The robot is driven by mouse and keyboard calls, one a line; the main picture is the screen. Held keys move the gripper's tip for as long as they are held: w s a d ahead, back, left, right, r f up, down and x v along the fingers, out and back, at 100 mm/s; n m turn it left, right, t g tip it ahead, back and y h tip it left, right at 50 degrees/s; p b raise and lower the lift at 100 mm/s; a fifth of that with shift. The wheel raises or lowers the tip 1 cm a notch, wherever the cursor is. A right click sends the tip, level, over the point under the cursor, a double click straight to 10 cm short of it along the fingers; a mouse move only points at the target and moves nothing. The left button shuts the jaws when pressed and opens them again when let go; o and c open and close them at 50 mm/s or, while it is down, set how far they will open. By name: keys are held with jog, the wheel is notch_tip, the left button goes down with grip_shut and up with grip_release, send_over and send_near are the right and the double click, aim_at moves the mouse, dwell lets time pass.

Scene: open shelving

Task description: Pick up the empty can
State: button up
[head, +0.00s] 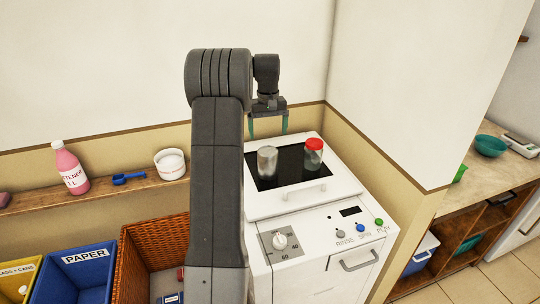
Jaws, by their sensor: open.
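A plain grey cylinder (267,163) stands upright on the dark top panel of a white machine (290,203); it looks like a can, but I cannot see whether it is empty. A similar greyish container with a red top (313,154) stands upright just to its right. My gripper (268,124) points down with its teal fingers apart and nothing between them. In the picture it is above the grey cylinder, near the back wall, and touches neither container.
Left of my arm, a wooden shelf holds a pink bottle (70,168), a blue scoop (129,178) and a white tub (170,164). Below are a blue PAPER bin (87,256), a yellow bin (20,279) and a wicker basket (150,237). A wall corner rises to the right.

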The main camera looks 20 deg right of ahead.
aim_at(268, 150)
notch_tip(268, 150, down, 8)
jog(key=shift+s+a+r+p, duration=0.15)
jog(key=shift+p, duration=0.25)
jog(key=shift+s+f+p, duration=0.1)
jog(key=shift+f+p, duration=0.7)
jog(key=shift+f, duration=1.9)
jog(key=c, duration=1.1)
